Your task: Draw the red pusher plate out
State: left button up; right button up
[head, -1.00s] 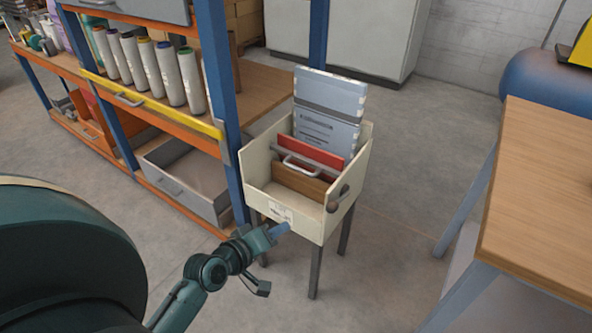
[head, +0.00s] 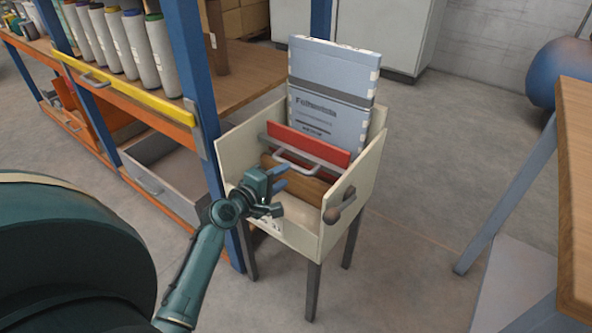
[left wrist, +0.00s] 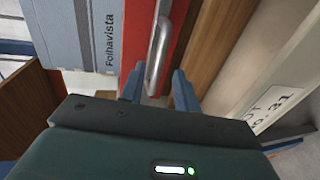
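The red pusher plate (head: 318,147) stands upright inside a cream box (head: 366,180) on legs, with a light bar handle (head: 296,164) on its near face. In the left wrist view the red plate (left wrist: 176,38) and its handle (left wrist: 157,58) are close ahead. My left gripper (head: 282,177) is open over the near part of the box, just short of the handle. In the left wrist view its two fingers (left wrist: 158,86) are apart, with the handle lined up between them and nothing visibly gripped. My right gripper is out of view.
Grey printed packs (head: 328,100) stand behind the plate. A brown wooden piece (head: 305,188) lies in front of it. A knob (head: 341,206) sticks out at the box's right.

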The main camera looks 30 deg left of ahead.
aim_at(294, 169)
pick_arm(q)
jog(key=b+x, duration=0.1)
jog(key=x, duration=0.5)
jog(key=shift+w+f, duration=0.1)
jog(key=shift+w, duration=0.25)
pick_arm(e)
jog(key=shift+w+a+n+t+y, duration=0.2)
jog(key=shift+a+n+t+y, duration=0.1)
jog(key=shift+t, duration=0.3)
pick_arm(q)
grip_shut()
